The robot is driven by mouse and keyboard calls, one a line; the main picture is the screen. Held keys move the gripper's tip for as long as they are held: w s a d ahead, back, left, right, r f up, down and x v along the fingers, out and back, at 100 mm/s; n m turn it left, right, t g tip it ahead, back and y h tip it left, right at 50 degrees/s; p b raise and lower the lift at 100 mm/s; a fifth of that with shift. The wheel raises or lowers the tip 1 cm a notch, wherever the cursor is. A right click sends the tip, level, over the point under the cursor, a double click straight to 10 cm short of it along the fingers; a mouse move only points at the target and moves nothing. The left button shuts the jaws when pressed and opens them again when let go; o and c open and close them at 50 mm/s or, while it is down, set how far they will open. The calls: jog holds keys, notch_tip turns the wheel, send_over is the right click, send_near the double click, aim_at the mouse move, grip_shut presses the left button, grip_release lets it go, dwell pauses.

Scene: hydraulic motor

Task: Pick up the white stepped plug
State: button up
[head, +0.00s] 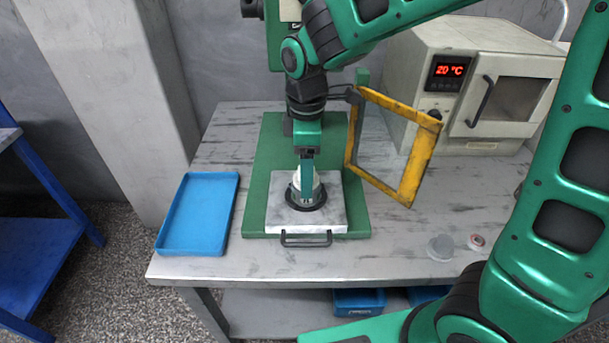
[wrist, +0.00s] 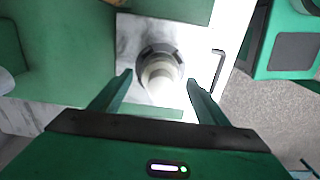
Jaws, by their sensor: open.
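The white stepped plug (wrist: 160,76) stands in a dark-ringed metal piece on the white block, seen from above in the wrist view. In the head view only a sliver of the plug (head: 297,174) shows behind my gripper. My gripper (head: 306,195) points down over it, and its fingers hide much of the plug. In the wrist view my gripper (wrist: 158,87) is open, with one finger on each side of the plug and gaps between. I cannot tell how far down the fingertips reach beside it.
The marble-like block (head: 335,205) has a front handle and sits on a green base plate (head: 256,205). A yellow-framed guard (head: 412,175) stands close to the right. A blue tray (head: 190,248) lies left. An oven (head: 500,85) stands at the back right. Two small round parts (head: 440,247) lie front right.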

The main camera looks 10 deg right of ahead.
jog(key=shift+c, duration=0.4)
jog(key=c, duration=1.1)
jog(key=shift+r, duration=0.1)
